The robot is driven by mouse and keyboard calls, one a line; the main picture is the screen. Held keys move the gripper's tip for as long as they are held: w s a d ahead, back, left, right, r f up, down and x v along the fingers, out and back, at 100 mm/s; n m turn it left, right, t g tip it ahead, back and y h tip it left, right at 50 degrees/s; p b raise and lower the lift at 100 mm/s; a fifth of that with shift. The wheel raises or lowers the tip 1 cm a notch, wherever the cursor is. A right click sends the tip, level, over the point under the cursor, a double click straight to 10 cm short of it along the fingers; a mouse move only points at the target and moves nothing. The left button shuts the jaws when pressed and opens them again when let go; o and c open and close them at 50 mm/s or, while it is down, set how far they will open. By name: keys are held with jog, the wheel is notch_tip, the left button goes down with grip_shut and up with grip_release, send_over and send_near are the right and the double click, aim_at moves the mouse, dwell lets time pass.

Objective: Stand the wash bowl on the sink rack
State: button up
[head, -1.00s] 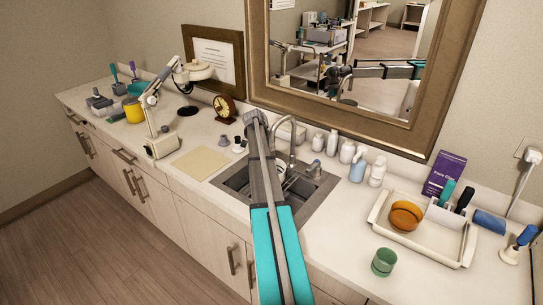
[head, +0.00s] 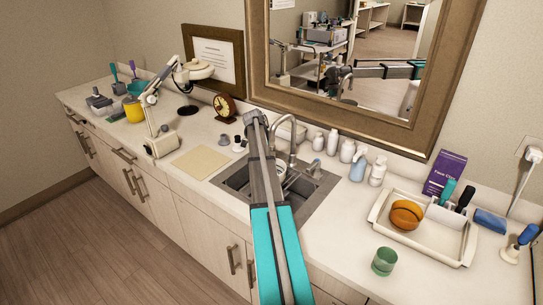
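My arm (head: 278,240) reaches from the bottom edge up over the sink (head: 312,202), its far end in front of the back wall. My gripper's fingers are hidden behind the arm, so I cannot see whether they hold anything. A whitish, rounded thing (head: 281,168) shows in the sink basin just right of the arm, mostly covered by it. I cannot tell whether it is the wash bowl, the rack or both. Whether it touches the gripper is also hidden.
The faucet (head: 292,140) rises behind the basin, close to my arm. White bottles stand right of it. A white tray (head: 440,248) with an orange round thing (head: 407,214) and a green cup (head: 384,261) are on the right counter. A lamp (head: 160,145) and beige mat (head: 200,162) are left.

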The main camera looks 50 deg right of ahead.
jog(key=shift+f, duration=0.25)
dwell(0.3)
jog(key=o, duration=1.1)
jog(key=shift+c, duration=0.2)
jog(key=shift+r, duration=0.25)
jog(key=shift+w+a+r+p, duration=0.2)
jog(key=shift+w+r+p, duration=0.05)
jog(key=shift+r+p, duration=0.4)
jog(key=shift+w+a+r+p, duration=0.1)
jog(key=shift+r+p, duration=0.2)
jog(key=shift+p, duration=0.05)
jog(key=shift+p+v, duration=2.25)
jog(key=shift+v, duration=0.25)
jog(key=shift+w+r, duration=0.1)
jog(key=shift+r, duration=0.1)
